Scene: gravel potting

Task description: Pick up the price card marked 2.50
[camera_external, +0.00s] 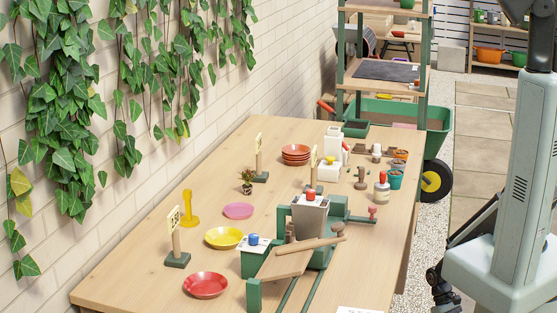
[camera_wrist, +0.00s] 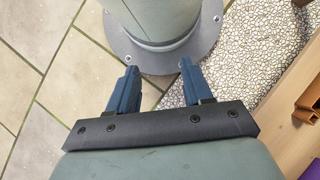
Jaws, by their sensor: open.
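Several price cards stand on posts with dark green bases in the external view. The nearest card (camera_external: 173,217) is at the left of the table, on a wooden post; its marking is small and tilted, and I cannot read it surely. Another card (camera_external: 258,142) stands farther back near the wall. A third card (camera_external: 313,157) stands near the table's middle. I cannot tell which is marked 2.50. My gripper (camera_wrist: 157,68) is open and empty in the wrist view, over paving and gravel by a round grey base flange, away from the cards.
A yellow bowl (camera_external: 224,238), a red bowl (camera_external: 205,285) and a yellow stand (camera_external: 189,209) are near the closest card. A green fixture with a metal hopper (camera_external: 309,217) fills the table's middle. Small pots (camera_external: 396,180) sit at right. Bare wood (camera_external: 140,275) lies at front left.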

